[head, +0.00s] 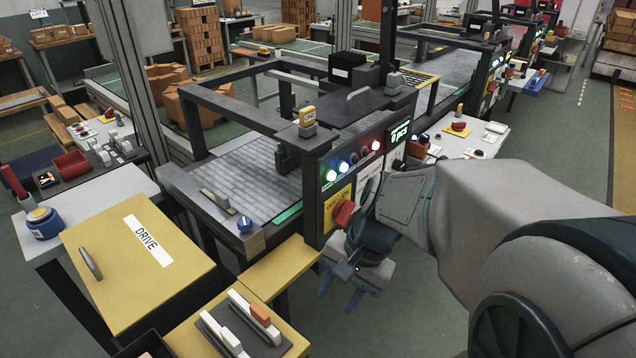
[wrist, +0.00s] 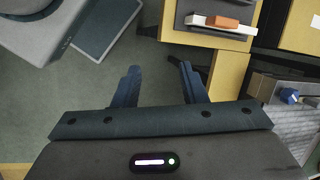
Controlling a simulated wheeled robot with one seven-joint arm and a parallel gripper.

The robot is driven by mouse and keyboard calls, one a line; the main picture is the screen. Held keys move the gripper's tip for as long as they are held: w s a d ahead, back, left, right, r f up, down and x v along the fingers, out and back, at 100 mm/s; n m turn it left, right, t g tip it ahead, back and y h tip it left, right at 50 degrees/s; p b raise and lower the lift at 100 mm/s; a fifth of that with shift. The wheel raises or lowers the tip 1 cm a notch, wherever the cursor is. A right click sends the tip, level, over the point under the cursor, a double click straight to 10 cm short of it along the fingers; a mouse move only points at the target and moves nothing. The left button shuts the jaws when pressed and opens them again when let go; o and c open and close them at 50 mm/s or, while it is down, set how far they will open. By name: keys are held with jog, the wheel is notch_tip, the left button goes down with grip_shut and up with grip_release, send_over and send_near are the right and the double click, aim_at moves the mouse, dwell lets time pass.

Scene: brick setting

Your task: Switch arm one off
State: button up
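My gripper (head: 340,285) hangs in front of the machine frame, below its button panel. In the wrist view my gripper (wrist: 158,70) has its two dark blue fingers apart with nothing between them. A dark lever plate (head: 215,325) on a yellow box carries white levers, one with an orange block (head: 260,312). The orange block also shows in the wrist view (wrist: 222,23), right of the fingers and apart from them. A red rotary knob (head: 343,213) sits on a yellow plate just above my gripper. No label for arm one is readable.
A yellow DRIVE cabinet (head: 140,262) with a handle stands at left. A blue round device (head: 44,223) stands on a grey table. Green, white and red lamps and a display (head: 400,134) are on the machine frame. Open floor (wrist: 60,85) lies under my gripper.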

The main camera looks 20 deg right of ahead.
jog(key=w+d+f+m+t+y+b, duration=0.1)
jog(key=w+f+m+y, duration=0.4)
jog(key=m, duration=0.5)
jog(key=m+t+y+b, duration=0.1)
jog(key=m+t+b, duration=0.1)
jog(key=m+t, duration=1.5)
send_near(351, 215)
jog(key=w+a+m+g, duration=0.1)
jog(key=w, duration=0.1)
jog(key=w+a+r+g, duration=0.1)
jog(key=w, duration=0.2)
jog(key=w+a+r+m+g, duration=0.1)
jog(key=w+a, duration=0.1)
jog(key=w, duration=0.1)
jog(key=shift+a+r+m, duration=0.15)
jog(key=shift+m, duration=0.15)
grip_shut()
